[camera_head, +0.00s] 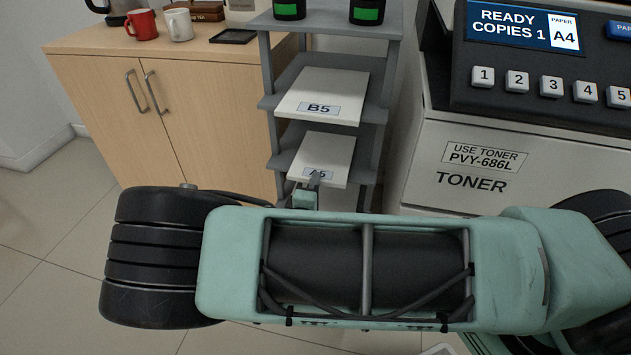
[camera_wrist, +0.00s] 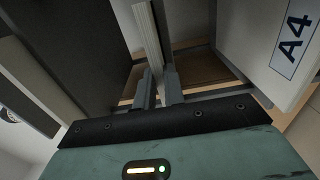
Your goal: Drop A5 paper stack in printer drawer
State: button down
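The A5 paper stack (camera_head: 322,155) is a pale slab with a blue-edged A5 label, lying on a lower level of the grey shelf rack, its near end jutting out. My gripper (camera_head: 314,181) is at that near end, one finger partly covering the label. In the wrist view, the fingers (camera_wrist: 159,88) lie on either side of a thin pale stack edge (camera_wrist: 149,35). The gap is narrow, and firm contact on both sides cannot be made out. The printer (camera_head: 470,170) stands at the right, its display reading READY, paper A4. Its drawer is not visible in the head view.
The B5 stack (camera_head: 322,92) lies on the level above. An A4-labelled stack (camera_wrist: 275,55) is close at the right in the wrist view. Dark bottles stand on the rack's top. A wooden cabinet (camera_head: 110,85) with mugs is left of the rack. Tiled floor (camera_head: 50,230) is open at left.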

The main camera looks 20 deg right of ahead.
jog(key=s+a+r+p, duration=0.7)
jog(key=s+a+p, duration=0.1)
jog(key=s, duration=0.3)
jog(key=shift+s+a+r, duration=0.15)
jog(key=shift+r, duration=0.15)
dwell(0.6)
jog(key=shift+s, duration=0.1)
dwell(0.3)
